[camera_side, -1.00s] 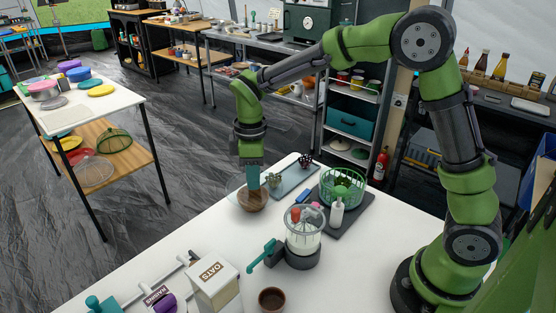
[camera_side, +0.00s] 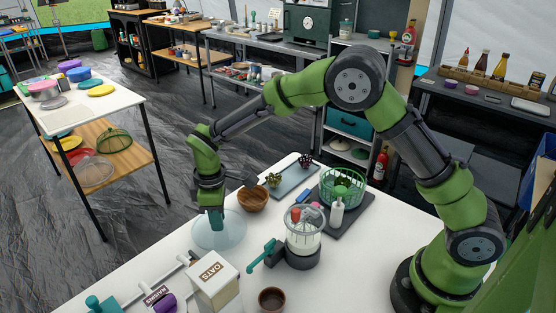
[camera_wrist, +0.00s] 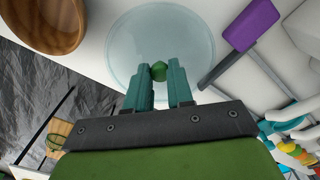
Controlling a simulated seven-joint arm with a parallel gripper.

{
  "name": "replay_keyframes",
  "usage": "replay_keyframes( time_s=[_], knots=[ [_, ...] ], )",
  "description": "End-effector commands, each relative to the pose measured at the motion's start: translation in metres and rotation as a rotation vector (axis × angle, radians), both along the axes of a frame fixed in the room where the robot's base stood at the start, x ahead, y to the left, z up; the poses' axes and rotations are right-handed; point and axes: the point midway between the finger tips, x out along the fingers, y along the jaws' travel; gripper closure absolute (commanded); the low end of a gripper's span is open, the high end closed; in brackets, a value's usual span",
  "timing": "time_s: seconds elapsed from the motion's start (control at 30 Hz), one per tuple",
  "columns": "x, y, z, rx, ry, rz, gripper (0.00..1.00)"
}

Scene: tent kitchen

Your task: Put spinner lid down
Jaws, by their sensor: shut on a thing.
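The spinner lid (camera_side: 232,236) is a clear, pale blue disc at the left part of the white table, in front of the wooden bowl. The salad spinner's green basket (camera_side: 342,187) stands open on a dark mat at the right.
The wooden bowl (camera_side: 252,199) is just behind the lid. A blue-grey tray (camera_side: 296,180) with small plants, a clear chopper (camera_side: 304,232), an oats box (camera_side: 212,279), a purple-handled tool (camera_wrist: 250,25) and a small brown bowl (camera_side: 271,299) surround the area.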

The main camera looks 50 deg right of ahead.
Motion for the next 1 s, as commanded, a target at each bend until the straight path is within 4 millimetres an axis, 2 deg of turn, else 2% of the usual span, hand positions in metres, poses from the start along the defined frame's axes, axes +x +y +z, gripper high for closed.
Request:
replay_keyframes(
  time_s=[0.03, 0.17, 0.53, 0.57, 0.7, 0.73, 1.0],
  knots=[
    [-0.001, 0.0, -0.009, -0.001, 0.004, 0.0, 1.0],
    [0.0, 0.0, -0.02, 0.0, 0.001, 0.0, 1.0],
    [0.0, 0.0, -0.024, 0.001, 0.001, 0.0, 1.0],
    [0.0, 0.0, -0.025, 0.001, 0.001, 0.0, 0.77],
    [0.0, 0.0, -0.024, 0.001, 0.001, 0.0, 0.55],
    [0.0, 0.0, -0.024, 0.001, 0.001, 0.0, 0.53],
    [0.0, 0.0, -0.023, 0.0, 0.0, 0.0, 0.53]
  ],
)
